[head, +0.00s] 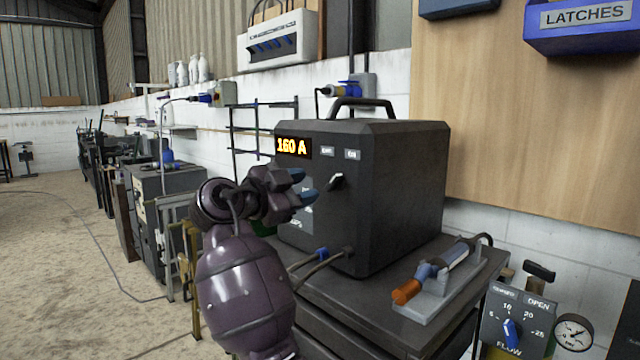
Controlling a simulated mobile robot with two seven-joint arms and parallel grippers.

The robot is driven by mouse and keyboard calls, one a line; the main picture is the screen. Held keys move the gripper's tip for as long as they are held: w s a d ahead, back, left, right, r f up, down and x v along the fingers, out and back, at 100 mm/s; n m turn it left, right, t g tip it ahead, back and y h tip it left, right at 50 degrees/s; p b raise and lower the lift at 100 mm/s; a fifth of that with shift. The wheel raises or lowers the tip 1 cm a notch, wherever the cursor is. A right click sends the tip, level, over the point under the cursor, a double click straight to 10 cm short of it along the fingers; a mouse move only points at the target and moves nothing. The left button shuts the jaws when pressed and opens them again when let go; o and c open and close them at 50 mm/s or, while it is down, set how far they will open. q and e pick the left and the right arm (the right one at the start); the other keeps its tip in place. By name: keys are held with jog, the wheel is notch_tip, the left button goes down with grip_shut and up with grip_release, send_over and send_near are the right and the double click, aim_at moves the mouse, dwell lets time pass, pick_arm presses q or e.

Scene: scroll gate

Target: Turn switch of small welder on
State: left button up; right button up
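The small welder (405,190) is a dark box with a top handle, standing on a dark cabinet. Its front display (293,147) is lit and reads 160 A. A small switch lever (337,181) with a pale edge sits on the front panel, tilted, below two small labels (340,153) too small to read surely. My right gripper (302,186) is in front of the panel, left of the switch. Its two blue-tipped fingers are apart with nothing between them, and it appears clear of the switch. The gripper and wrist hide the panel's lower left. My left gripper is not in view.
A torch with an orange tip (406,291) rests in a holder on the cabinet (350,310), right of the welder. Cables leave the welder's lower front. A flow control box (515,322) and gauge (573,333) stand at lower right. Open floor (60,260) lies left.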

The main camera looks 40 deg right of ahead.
jog(key=shift+s+a, duration=0.1)
jog(key=shift+a, duration=1.35)
